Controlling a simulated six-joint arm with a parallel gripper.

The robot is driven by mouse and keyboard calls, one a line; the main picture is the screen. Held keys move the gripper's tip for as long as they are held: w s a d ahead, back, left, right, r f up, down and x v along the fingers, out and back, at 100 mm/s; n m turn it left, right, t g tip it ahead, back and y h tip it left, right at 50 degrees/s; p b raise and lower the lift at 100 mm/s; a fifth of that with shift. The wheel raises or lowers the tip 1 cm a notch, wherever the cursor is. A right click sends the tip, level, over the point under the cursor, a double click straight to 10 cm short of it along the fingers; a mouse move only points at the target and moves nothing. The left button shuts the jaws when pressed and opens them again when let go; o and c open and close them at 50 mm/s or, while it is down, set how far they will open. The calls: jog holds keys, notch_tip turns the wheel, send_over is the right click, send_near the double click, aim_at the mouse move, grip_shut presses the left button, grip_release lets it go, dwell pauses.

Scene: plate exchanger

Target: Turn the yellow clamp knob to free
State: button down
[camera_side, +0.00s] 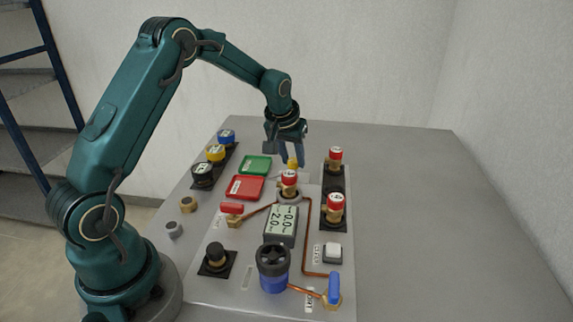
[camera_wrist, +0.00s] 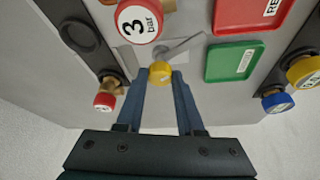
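The yellow clamp knob (camera_side: 292,162) stands near the back of the grey panel, just behind a red-capped 3 bar part. In the wrist view the yellow knob (camera_wrist: 160,72) shows its round top, with a grey bar running from it to the upper right. My gripper (camera_side: 291,164) points down at the knob. In the wrist view the fingertips of my gripper (camera_wrist: 160,74) are apart, one on each side of the knob. Whether they touch it is too small to tell.
The red-capped 3 bar part (camera_wrist: 137,24) stands close to the knob. A green tray (camera_side: 256,165) and a red tray (camera_side: 246,188) lie to the left. A red-capped fitting (camera_wrist: 106,100) is beside the left finger. The table's right side (camera_side: 440,220) is clear.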

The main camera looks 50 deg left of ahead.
jog(key=shift+m, duration=0.4)
jog(key=shift+a+m+h, duration=0.1)
jog(key=shift+m+h, duration=0.45)
jog(key=shift+m, duration=0.7)
jog(key=shift+a+m+h, duration=0.1)
jog(key=shift+m+h, duration=0.45)
jog(key=shift+m, duration=0.7)
jog(key=c, duration=0.5)
grip_release()
jog(key=v, duration=0.5)
jog(key=shift+s, duration=0.2)
